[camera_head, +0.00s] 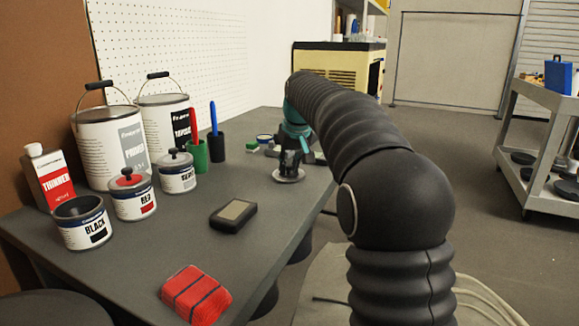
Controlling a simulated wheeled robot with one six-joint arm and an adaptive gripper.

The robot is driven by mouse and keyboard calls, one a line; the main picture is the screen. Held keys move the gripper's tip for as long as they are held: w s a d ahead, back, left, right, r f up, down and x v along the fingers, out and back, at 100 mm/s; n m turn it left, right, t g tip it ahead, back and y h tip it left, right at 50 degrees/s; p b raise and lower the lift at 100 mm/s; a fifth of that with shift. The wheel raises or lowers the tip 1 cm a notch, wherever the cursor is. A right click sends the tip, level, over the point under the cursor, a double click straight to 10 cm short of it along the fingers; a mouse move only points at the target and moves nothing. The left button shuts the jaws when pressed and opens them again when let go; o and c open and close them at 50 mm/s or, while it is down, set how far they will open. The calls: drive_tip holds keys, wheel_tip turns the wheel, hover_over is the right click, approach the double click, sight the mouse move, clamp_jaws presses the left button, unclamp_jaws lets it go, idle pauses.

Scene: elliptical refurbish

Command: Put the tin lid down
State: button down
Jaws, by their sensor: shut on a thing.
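My gripper (290,163) points down over the far right part of the grey table (285,218). It is shut on the tin lid (288,176), a round grey disc just under the fingers. The lid is at or just above the table top; I cannot tell whether it touches. The fingers hide the middle of the lid. The small tin marked BLACK (84,232) stands open at the front left of the table. The tins marked RED (133,205) and the grey-lidded one (178,180) behind it have their lids on.
Two large pails (112,150) and a thinner can (48,180) stand at the back left. Green (196,157) and dark (216,147) cups hold handled tools. A dark block (233,214) and red folded cloth (196,292) lie nearer. Small items (264,140) sit behind my gripper.

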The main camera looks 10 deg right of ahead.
drive_tip(key=shift+f, duration=0.15)
drive_tip(key=c, duration=1)
unclamp_jaws()
drive_tip(key=a+p+v, duration=0.1)
drive_tip(key=p+v, duration=0.1)
drive_tip(key=v, duration=0.9)
drive_tip(key=s, duration=1)
drive_tip(key=s+f+m, duration=0.1)
drive_tip(key=s+f, duration=0.8)
drive_tip(key=s, duration=0.4)
drive_tip(key=s+f+t, duration=0.1)
drive_tip(key=s+f, duration=0.9)
drive_tip(key=s, duration=0.3)
drive_tip(key=shift+d+m+h, duration=0.2)
drive_tip(key=shift+m+h, duration=0.1)
drive_tip(key=shift+m, duration=0.1)
drive_tip(key=shift+s, duration=0.15)
